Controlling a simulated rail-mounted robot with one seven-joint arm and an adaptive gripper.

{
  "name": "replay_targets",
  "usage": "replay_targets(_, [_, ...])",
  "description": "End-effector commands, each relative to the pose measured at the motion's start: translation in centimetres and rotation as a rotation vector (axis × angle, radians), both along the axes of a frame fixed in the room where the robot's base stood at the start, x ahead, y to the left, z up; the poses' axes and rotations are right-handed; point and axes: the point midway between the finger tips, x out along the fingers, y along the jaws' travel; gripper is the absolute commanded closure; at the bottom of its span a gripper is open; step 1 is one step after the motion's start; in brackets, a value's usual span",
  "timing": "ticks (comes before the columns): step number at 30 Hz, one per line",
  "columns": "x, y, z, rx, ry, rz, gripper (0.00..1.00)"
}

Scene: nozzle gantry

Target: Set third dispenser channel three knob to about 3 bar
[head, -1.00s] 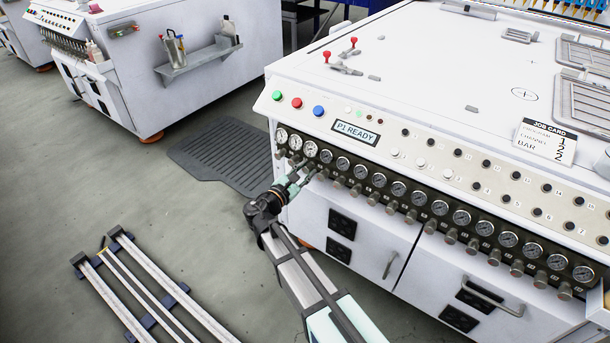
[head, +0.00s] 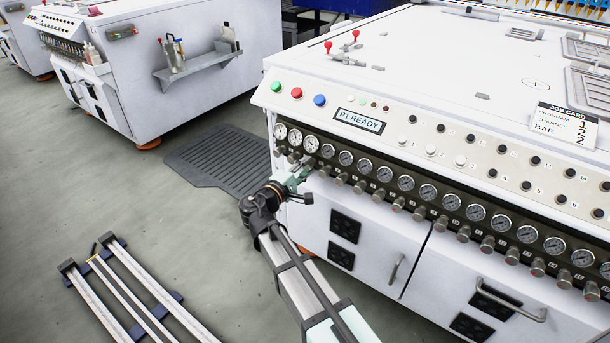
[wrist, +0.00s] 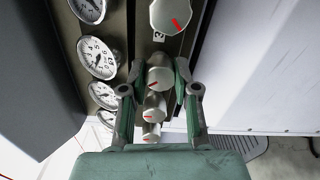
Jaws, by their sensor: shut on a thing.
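My gripper (wrist: 161,72) is shut on a grey knob (wrist: 159,79) with a red pointer line, seen between its fingertips in the wrist view. Two smaller-looking knobs show beyond it, so the held one appears to be third from the row's left end. Another knob (wrist: 171,14) with a red mark is nearer the top. White dial gauges (wrist: 97,57) line the left; their needles are too small to read surely. In the head view my gripper (head: 297,179) is at the left end of the dispenser's (head: 365,240) knob row and hides the held knob.
A display (head: 360,121) reads "P1 READY". A job card (head: 564,127) shows program 1, channel 2, bar 2. Neighbouring knobs (head: 341,179) are close beside my gripper. Door handles (head: 510,302) stick out below. A dark mat (head: 230,158) lies on the floor.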

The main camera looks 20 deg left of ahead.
Motion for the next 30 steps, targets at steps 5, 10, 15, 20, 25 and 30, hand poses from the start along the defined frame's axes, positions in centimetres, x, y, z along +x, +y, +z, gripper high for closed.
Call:
replay_targets(5, [-0.01, 0.00, -0.51, 0.162, -0.048, 0.000, 1.00])
replay_targets(10, [-0.01, 0.01, -0.45, 0.310, -0.092, 0.000, 1.00])
replay_targets(15, [-0.01, 0.01, -0.31, 0.435, -0.130, 0.000, 1.00])
replay_targets(20, [0.00, 0.01, -0.23, 0.525, -0.156, 0.000, 1.00])
replay_targets(25, [0.01, 0.02, -0.07, 0.587, -0.174, 0.001, 1.00])
replay_targets(30, [0.00, 0.01, 0.02, 0.615, -0.182, 0.001, 1.00])
